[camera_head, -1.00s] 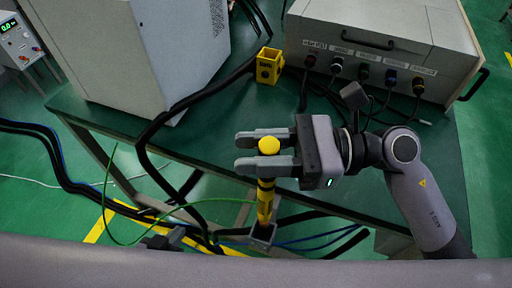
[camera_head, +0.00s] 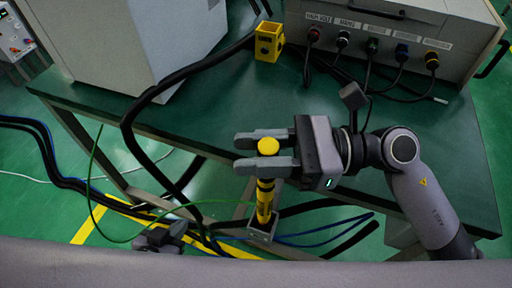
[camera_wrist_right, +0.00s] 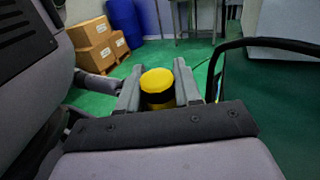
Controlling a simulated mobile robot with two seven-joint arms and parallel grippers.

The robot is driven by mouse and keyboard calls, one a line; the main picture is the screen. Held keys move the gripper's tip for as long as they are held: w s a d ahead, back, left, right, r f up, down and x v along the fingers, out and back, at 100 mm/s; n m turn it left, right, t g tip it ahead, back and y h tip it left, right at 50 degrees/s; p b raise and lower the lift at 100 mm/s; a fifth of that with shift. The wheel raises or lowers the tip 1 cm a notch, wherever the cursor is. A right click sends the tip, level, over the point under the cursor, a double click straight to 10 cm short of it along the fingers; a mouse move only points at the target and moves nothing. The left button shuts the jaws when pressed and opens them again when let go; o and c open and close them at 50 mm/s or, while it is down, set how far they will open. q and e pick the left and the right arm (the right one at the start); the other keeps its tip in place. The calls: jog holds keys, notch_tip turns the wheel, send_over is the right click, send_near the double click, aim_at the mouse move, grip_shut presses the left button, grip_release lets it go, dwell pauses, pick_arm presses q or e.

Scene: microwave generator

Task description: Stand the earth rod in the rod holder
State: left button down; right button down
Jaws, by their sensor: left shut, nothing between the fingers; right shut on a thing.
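The earth rod (camera_head: 264,196) is yellow and black with a round yellow top and hangs upright. My right gripper (camera_head: 246,155) is shut on it just below the top. The yellow top also shows between the fingers in the right wrist view (camera_wrist_right: 157,80). A grey square piece (camera_head: 262,231) surrounds the rod's lower end; I cannot tell whether it belongs to the rod. The yellow block with an open top, seemingly the rod holder (camera_head: 268,42), stands empty on the green table, apart from the rod. My left gripper (camera_head: 160,238) is shut and empty, low at the left, partly hidden.
A grey cabinet (camera_head: 140,45) and a grey generator box (camera_head: 400,35) with plugged cables flank the holder on the table (camera_head: 215,110). A thick black cable (camera_head: 150,105) crosses the table's left part. A green wire (camera_head: 92,165) loops at the left.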

jog(key=shift+f+b, duration=1.4)
jog(key=shift+f, duration=0.25)
jog(key=shift+f+b, duration=0.5)
jog(key=shift+b, duration=0.1)
jog(key=c, duration=0.7)
grip_release()
jog(key=d+b, duration=0.1)
jog(key=d, duration=0.6)
jog(key=shift+w, duration=0.3)
jog(key=shift+s, duration=0.1)
